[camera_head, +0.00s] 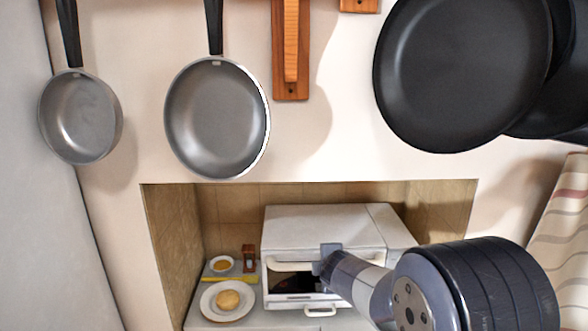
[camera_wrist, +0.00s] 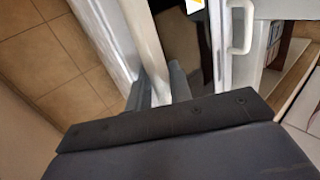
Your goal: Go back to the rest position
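My gripper (camera_head: 330,258) is at the front of a white toaster oven (camera_head: 320,230), at the right end of its pale handle bar (camera_head: 288,266). In the wrist view, the two grey fingers of my gripper (camera_wrist: 159,88) stand apart on either side of the pale bar (camera_wrist: 150,45). The bar fills most of the space between them; I cannot tell whether they press on it. A dark area (camera_head: 293,283) shows below the bar in the head view; whether it is glass or an opening is unclear.
The oven stands in a tiled niche. Beside it are a plate (camera_head: 228,301) with round food and a smaller dish (camera_head: 222,264). Grey pans (camera_head: 216,118) and black pans (camera_head: 462,70) hang above. A striped curtain (camera_head: 562,240) hangs at right. A white handle (camera_head: 320,311) sits below the oven.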

